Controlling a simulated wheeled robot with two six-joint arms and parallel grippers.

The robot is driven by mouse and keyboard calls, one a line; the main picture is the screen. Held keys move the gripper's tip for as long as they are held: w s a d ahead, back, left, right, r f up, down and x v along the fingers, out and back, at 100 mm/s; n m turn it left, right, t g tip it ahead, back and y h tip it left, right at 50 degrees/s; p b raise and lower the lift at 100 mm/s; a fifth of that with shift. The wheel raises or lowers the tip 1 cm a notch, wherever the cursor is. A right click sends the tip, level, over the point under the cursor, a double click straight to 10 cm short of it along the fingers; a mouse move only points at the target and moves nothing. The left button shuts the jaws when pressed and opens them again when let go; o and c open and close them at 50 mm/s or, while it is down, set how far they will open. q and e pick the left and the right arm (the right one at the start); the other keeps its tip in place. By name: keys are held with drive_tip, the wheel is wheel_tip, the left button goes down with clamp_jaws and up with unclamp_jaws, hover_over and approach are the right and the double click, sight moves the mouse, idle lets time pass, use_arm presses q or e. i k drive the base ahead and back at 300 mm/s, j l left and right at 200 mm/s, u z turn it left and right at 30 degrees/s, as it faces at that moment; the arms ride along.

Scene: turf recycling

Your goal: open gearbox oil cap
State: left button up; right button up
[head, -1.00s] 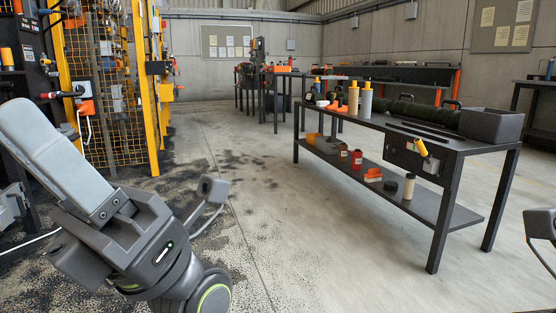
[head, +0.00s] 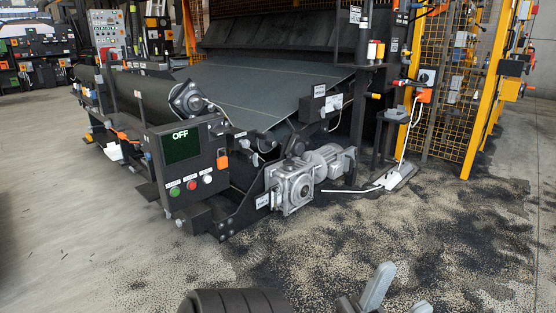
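A silver gearbox (head: 291,187) with a finned motor (head: 328,160) is mounted low on the near end of the conveyor machine, at the picture's middle. Its oil cap is too small to make out. My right gripper is not in view.
A control panel with a screen reading OFF (head: 181,147) and coloured buttons stands left of the gearbox. A white cable (head: 352,190) runs right from the gearbox. A yellow mesh fence (head: 447,95) stands behind at right. Granule-strewn floor (head: 400,235) lies clear in front.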

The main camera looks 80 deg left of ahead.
sight(288, 161)
drive_tip(key=u, duration=2.35)
